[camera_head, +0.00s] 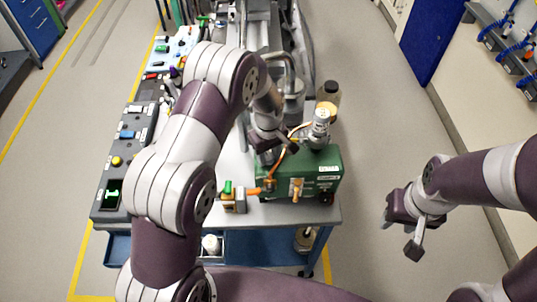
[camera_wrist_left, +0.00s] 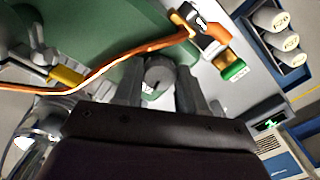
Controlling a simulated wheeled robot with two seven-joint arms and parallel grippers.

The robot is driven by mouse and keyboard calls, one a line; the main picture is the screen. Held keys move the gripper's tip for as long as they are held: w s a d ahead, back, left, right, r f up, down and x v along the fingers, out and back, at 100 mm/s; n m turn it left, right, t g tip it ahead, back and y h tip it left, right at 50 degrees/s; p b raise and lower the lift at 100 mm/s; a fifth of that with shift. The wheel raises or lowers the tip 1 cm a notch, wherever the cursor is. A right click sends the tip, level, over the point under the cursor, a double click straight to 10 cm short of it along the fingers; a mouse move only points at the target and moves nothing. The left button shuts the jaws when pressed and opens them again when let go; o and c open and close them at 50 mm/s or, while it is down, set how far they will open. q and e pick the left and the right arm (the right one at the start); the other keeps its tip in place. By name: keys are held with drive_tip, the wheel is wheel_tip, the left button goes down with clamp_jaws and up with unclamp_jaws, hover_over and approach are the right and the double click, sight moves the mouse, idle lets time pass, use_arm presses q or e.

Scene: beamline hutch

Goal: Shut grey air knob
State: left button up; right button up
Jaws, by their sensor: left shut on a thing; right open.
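The grey air knob (camera_wrist_left: 158,74) shows in the left wrist view as a round grey cap with a dark mark, on the green pump box (camera_head: 328,160). My left gripper (camera_wrist_left: 158,88) is shut on it, one finger on each side. In the head view my left gripper (camera_head: 272,150) is over the left part of the green box and hides the knob. My right gripper (camera_head: 408,230) is open and empty, right of the cart and away from the box.
An orange tube (camera_wrist_left: 110,62) runs close beside my left fingers. A green-handled valve (camera_head: 232,192) sits at the cart's front. The floor (camera_head: 385,110) right of the cart is clear.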

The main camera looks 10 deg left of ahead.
use_arm(q)
drive_tip(key=m+b, duration=0.1)
drive_tip(key=m, duration=0.4)
drive_tip(key=shift+w+r, duration=0.15)
drive_tip(key=m+b, duration=0.1)
drive_tip(key=m, duration=0.4)
drive_tip(key=shift+a+m, duration=0.1)
drive_tip(key=shift+m, duration=0.3)
drive_tip(key=m+b, duration=0.1)
drive_tip(key=m, duration=0.4)
drive_tip(key=shift+a+r+m, duration=0.1)
drive_tip(key=shift+m, duration=0.2)
drive_tip(key=m, duration=0.4)
drive_tip(key=shift+w+m+b, duration=0.1)
drive_tip(key=shift+m+b, duration=0.2)
drive_tip(key=shift+b, duration=0.05)
drive_tip(key=shift+m, duration=0.3)
drive_tip(key=o, duration=0.8)
drive_tip(key=shift+o, duration=1.2)
